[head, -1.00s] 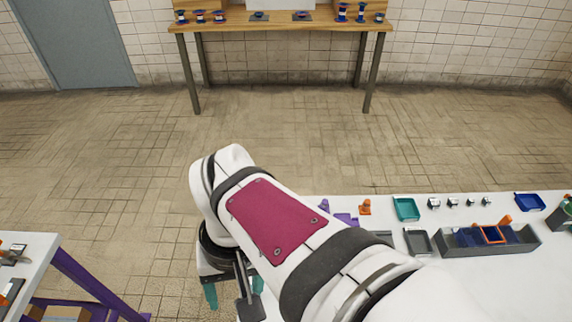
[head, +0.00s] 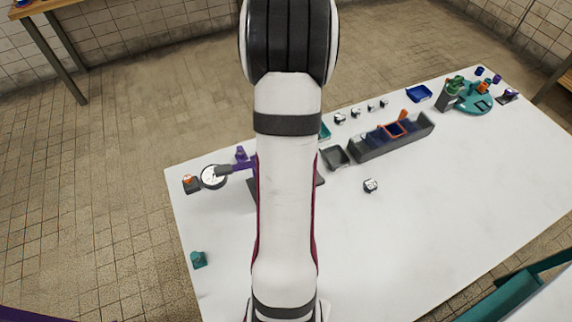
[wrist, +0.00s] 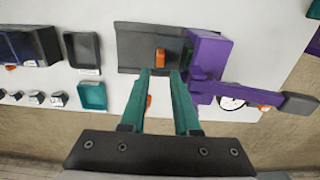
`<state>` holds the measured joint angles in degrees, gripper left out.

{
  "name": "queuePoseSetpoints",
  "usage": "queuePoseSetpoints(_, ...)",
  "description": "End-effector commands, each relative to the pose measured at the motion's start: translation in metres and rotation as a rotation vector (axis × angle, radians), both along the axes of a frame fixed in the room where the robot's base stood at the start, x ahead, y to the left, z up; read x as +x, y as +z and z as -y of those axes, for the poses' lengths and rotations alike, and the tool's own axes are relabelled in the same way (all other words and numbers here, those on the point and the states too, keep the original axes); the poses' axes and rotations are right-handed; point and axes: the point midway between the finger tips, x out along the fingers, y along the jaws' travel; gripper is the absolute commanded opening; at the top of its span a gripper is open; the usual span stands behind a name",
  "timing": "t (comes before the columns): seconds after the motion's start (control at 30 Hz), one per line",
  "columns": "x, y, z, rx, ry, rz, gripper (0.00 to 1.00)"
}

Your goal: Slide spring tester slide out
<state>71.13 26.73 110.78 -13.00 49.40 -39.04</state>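The spring tester stands on the white table. In the wrist view it has a dark grey base (wrist: 136,45), a purple block (wrist: 208,55) at the base's right end, and a purple lever with a dark grip (wrist: 299,104). A small orange knob (wrist: 160,58) stands on the base. My gripper (wrist: 160,73) is open and empty; its teal fingertips point at the knob, with a gap wider than it. I cannot tell their height above it. In the head view my arm hides most of the tester; its lever (head: 238,167) shows at the left.
A round dial (head: 213,177) lies near the lever. A dark tray (head: 335,157) and a divided bin (head: 393,138) stand right of my arm. A teal tray (wrist: 92,96) shows in the wrist view. The table's front right (head: 440,215) is clear.

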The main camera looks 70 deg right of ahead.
Motion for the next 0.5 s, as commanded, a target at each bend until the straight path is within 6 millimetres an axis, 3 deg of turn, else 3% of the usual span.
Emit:
queuePoseSetpoints(0.2,0.000,-0.046,-0.001,0.003,0.002,-0.001,0.30)
queuePoseSetpoints(0.5,0.000,-0.074,0.000,-0.001,0.001,-0.001,0.30)
